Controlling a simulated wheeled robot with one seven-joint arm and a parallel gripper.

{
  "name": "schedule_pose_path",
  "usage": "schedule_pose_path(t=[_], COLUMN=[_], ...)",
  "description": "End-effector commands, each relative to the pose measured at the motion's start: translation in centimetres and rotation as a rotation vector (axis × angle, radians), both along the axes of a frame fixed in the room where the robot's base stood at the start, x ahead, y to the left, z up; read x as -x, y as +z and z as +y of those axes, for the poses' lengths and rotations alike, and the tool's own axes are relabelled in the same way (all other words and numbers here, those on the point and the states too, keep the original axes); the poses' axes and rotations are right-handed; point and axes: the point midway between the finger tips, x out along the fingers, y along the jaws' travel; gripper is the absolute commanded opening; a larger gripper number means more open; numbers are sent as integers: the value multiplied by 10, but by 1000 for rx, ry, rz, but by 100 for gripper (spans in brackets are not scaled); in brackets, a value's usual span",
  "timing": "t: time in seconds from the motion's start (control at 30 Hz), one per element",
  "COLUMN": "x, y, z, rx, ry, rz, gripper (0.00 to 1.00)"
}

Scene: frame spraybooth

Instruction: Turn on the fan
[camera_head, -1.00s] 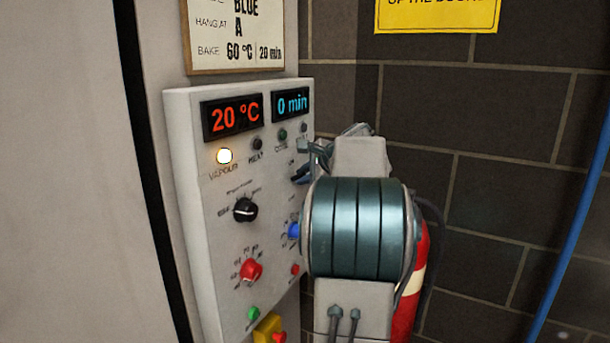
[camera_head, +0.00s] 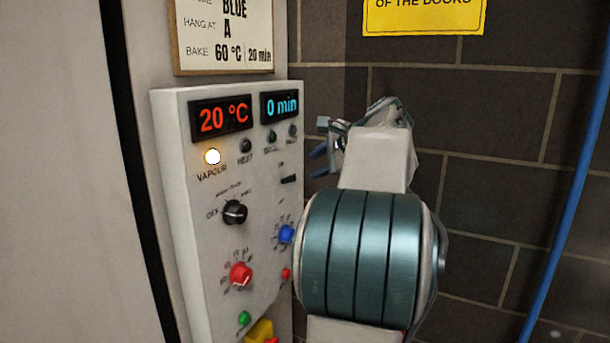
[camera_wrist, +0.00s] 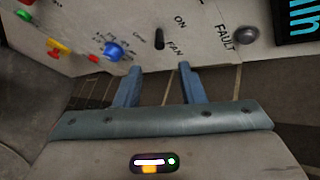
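The fan switch is a small black lever on the pale control panel (camera_head: 190,270). In the wrist view the lever (camera_wrist: 159,39) sits beside the "FAN" and "ON" labels, just beyond my fingertips. In the head view the lever (camera_head: 288,180) is near the panel's right edge. My gripper (camera_wrist: 159,67) has its two blue fingers apart with nothing between them. In the head view my gripper (camera_head: 320,161) is to the right of the panel, apart from the lever. The wrist link hides part of the gripper there.
The panel also bears a black knob (camera_head: 235,212), a blue knob (camera_head: 286,234), a red knob (camera_head: 241,273) and a green button (camera_head: 244,318). The vapour lamp (camera_head: 213,157) is lit. A brick wall stands behind, with a blue hose (camera_head: 566,220) at right.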

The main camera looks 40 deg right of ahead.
Motion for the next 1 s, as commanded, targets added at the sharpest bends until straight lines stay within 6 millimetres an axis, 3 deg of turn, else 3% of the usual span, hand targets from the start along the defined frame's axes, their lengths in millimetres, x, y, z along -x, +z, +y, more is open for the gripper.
schedule_pose_path(t=[0.1, 0.3, 0.87, 1.0], x=[16, 28, 28, 24], y=[11, 19, 19, 11], z=[-1, -1, -1, 16], rx=[2, 1, 1, 22], ry=[-1, 1, 1, 40], rz=[-1, 0, 1, 23], gripper=[36, 36, 36, 36])
